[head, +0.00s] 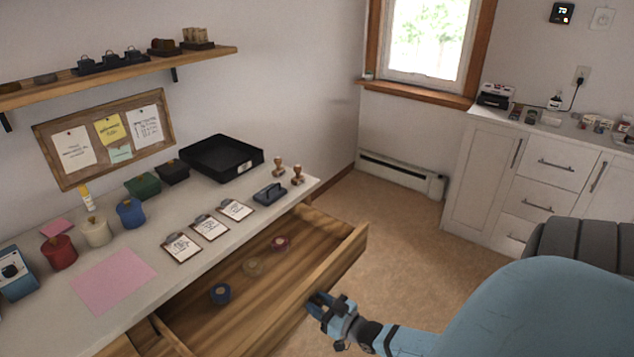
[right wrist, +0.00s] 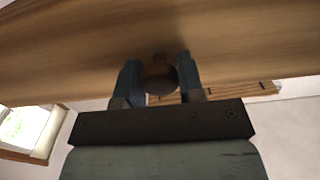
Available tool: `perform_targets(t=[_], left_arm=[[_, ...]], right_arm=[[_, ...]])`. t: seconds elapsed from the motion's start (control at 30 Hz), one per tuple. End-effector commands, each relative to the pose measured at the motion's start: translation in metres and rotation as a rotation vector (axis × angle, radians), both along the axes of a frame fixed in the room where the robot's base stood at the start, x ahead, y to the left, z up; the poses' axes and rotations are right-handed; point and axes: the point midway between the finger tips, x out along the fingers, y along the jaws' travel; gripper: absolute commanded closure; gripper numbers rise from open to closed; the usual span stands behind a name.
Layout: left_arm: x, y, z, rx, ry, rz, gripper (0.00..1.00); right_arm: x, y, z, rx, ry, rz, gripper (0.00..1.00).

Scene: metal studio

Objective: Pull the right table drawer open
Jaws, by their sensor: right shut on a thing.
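The right table drawer (head: 245,283) is wooden and stands pulled out from under the white-topped table (head: 221,222). My right gripper (head: 318,304) is at the drawer's front panel. In the right wrist view its two fingers (right wrist: 160,80) are shut on the round dark knob (right wrist: 161,79) of the drawer front (right wrist: 225,50). In the head view the gripper hides the knob. My left gripper is not in view.
Small jars, notes, clipboards, stamps and a black tray (head: 222,158) stand on the table. A shelf (head: 120,77) is above it. White cabinets (head: 530,185) stand at the right. Open floor (head: 400,235) lies between the drawer and the cabinets.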

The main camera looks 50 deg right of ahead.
Motion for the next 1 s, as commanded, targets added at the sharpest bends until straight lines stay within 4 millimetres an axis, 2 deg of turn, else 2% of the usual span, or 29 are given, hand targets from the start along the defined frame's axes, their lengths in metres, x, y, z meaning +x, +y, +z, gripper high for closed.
perform_targets(t=[0.1, 0.13, 0.23, 0.5, 0.63, 0.77, 1.0], left_arm=[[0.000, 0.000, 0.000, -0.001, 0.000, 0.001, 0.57], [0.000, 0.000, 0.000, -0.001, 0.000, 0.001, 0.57], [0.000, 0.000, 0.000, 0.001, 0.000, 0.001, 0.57], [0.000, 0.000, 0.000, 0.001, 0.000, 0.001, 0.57], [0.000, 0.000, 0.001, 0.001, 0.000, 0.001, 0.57], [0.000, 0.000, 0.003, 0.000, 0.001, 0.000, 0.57], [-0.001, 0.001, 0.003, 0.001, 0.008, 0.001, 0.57]], right_arm=[[0.000, 0.001, -0.001, 0.000, 0.001, 0.000, 1.00], [0.000, 0.001, -0.001, 0.000, 0.001, 0.000, 0.60], [0.000, 0.000, -0.001, 0.000, 0.001, 0.000, 0.39], [-0.001, 0.000, 0.000, 0.000, 0.001, 0.000, 0.39], [-0.009, 0.000, -0.001, 0.000, 0.004, 0.000, 0.39], [-0.032, -0.002, -0.001, 0.000, 0.005, 0.001, 0.39], [-0.087, -0.006, 0.000, 0.001, 0.005, 0.001, 0.39]])
